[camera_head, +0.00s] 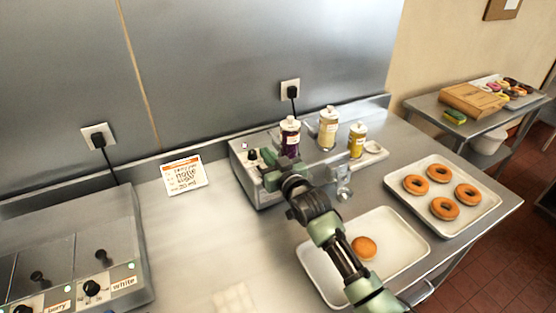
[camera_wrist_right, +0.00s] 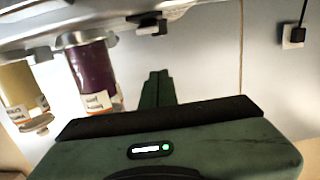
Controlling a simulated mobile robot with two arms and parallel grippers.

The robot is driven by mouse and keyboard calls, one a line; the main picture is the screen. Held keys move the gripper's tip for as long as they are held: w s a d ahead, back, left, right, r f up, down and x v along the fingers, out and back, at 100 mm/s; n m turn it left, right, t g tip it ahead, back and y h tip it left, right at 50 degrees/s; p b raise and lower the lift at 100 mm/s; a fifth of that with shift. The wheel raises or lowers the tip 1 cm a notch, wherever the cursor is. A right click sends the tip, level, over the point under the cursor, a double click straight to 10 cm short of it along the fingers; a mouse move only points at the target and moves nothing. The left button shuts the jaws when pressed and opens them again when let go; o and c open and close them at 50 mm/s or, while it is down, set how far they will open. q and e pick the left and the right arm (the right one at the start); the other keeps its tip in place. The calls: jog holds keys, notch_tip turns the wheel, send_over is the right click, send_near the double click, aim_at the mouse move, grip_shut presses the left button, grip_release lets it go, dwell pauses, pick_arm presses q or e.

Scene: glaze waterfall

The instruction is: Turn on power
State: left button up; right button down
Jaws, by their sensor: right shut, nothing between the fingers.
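The grey glaze machine (camera_head: 243,183) stands against the back wall of the counter, with bottles and a spout on top. A small dark knob or switch (camera_head: 252,154) shows on its left top part; whether it is on or off I cannot tell. My right gripper (camera_head: 266,160) is shut and empty, just beside these controls and in front of the purple bottle (camera_head: 290,141). Contact with the machine is not clear. In the right wrist view my closed green fingers (camera_wrist_right: 157,88) point away, with the purple bottle (camera_wrist_right: 92,72) at their left. My left gripper is not in view.
A wall plug (camera_head: 291,91) has a cable running down behind the machine. A recipe card (camera_head: 184,175) stands left of it. A warmer unit (camera_head: 75,245) with knobs is at left. Trays with one doughnut (camera_head: 365,248) and several doughnuts (camera_head: 443,209) lie at right.

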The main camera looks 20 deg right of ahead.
jog(key=s+d+r+b, duration=0.1)
jog(key=s+r, duration=0.1)
jog(key=s, duration=0.5)
jog(key=shift+d+r+b, duration=0.25)
jog(key=shift+d+b, duration=0.05)
jog(key=shift+s+f, duration=0.1)
